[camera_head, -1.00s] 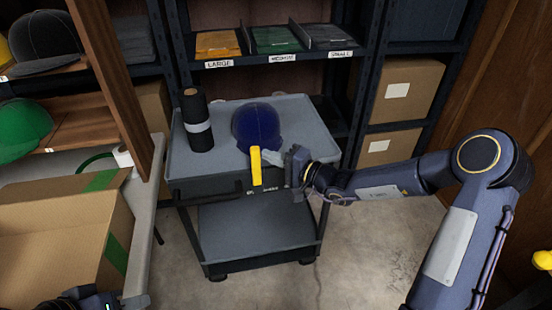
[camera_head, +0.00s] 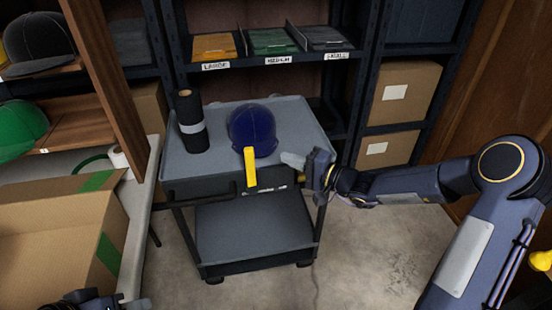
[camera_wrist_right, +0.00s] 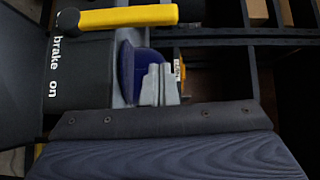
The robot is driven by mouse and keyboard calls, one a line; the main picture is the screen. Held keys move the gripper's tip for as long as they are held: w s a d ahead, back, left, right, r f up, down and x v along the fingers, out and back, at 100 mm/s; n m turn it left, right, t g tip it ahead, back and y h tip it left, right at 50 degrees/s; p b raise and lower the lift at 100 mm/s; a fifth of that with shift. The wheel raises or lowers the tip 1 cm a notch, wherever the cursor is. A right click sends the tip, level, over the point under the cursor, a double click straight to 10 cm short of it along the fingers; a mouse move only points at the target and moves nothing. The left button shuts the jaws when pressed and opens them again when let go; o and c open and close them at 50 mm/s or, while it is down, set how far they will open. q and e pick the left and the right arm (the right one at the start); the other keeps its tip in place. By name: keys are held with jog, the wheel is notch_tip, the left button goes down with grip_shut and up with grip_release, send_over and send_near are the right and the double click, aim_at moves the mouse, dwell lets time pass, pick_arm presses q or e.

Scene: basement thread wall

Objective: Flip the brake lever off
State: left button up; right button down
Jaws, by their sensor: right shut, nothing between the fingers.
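The yellow brake lever (camera_head: 250,167) stands upright at the front edge of the grey cart (camera_head: 215,165). In the right wrist view the lever (camera_wrist_right: 125,17) lies across the top, above a dark panel reading "brake on" (camera_wrist_right: 55,60). My right gripper (camera_head: 292,160) is shut and empty, just right of the lever and apart from it. Its fingertips also show in the right wrist view (camera_wrist_right: 158,85), below the lever's end. My left gripper (camera_head: 125,302) shows only in part at the bottom left edge; its jaws cannot be made out.
A blue cap (camera_head: 252,130) and a black roll (camera_head: 191,122) are on the cart's top. An open cardboard box (camera_head: 50,230) is at the left. A shelf with labelled bins (camera_head: 275,42) stands behind. Concrete floor (camera_head: 370,245) is clear right of the cart.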

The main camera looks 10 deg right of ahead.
jog(key=v, duration=0.6)
jog(key=shift+s+d, duration=0.2)
jog(key=shift+s, duration=0.1)
jog(key=s+a+r+n+g+h, duration=0.1)
jog(key=s+a+r+n+g, duration=0.2)
jog(key=s, duration=0.5)
jog(key=s+a+r+n+g+h, duration=0.1)
jog(key=s+a+n+g, duration=0.25)
jog(key=s, duration=0.45)
jog(key=s+d+f+h, duration=0.3)
jog(key=s+d+h, duration=0.45)
jog(key=s, duration=0.55)
notch_tip(320, 180, up, 15)
jog(key=p, duration=1.4)
jog(key=shift+d, duration=0.25)
